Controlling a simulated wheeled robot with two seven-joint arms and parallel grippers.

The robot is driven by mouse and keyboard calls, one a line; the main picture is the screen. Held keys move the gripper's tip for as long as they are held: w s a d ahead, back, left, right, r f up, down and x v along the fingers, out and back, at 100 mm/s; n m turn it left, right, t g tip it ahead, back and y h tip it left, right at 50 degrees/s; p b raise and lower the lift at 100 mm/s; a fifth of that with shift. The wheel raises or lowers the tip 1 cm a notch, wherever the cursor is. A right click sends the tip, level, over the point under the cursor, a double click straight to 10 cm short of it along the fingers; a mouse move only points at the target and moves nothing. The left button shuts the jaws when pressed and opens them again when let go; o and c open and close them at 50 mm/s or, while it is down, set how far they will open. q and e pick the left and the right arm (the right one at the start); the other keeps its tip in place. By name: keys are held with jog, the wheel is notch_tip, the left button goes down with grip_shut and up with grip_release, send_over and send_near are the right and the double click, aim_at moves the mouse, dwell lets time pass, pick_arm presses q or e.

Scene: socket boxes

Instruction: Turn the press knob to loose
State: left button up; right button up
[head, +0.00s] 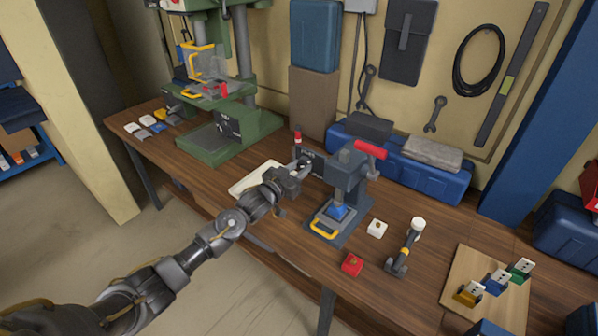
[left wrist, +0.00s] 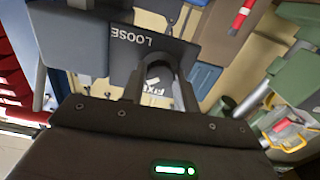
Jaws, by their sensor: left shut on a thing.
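The grey press (head: 345,180) stands on the wooden bench, with a red-ended lever (head: 370,150) and a blue part (head: 339,211) under its ram. A dark label plate (head: 315,160) is on its left side. In the left wrist view the plate (left wrist: 150,40) reads LOOSE, upside down, and part of FIXED shows between the fingers. My left gripper (head: 302,164) reaches the press's left side and is shut on the dark press knob (left wrist: 160,72). The fingers hide much of the knob, so I cannot tell its exact setting. My right gripper is not in view.
A green drill press (head: 225,125) stands at the back left. A white tray (head: 245,185) lies behind my left arm.

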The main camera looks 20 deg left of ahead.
pick_arm(q)
jog(key=m+b, duration=0.2)
jog(key=m, duration=0.4)
jog(key=shift+f+m, duration=0.1)
jog(key=shift+m, duration=0.2)
jog(key=m+b, duration=0.1)
jog(key=m, duration=0.2)
jog(key=shift+m+b, duration=0.75)
jog(key=shift+m, duration=0.95)
jog(key=o, duration=1)
jog(key=shift+c, duration=0.2)
jog(key=shift+s+a, duration=0.1)
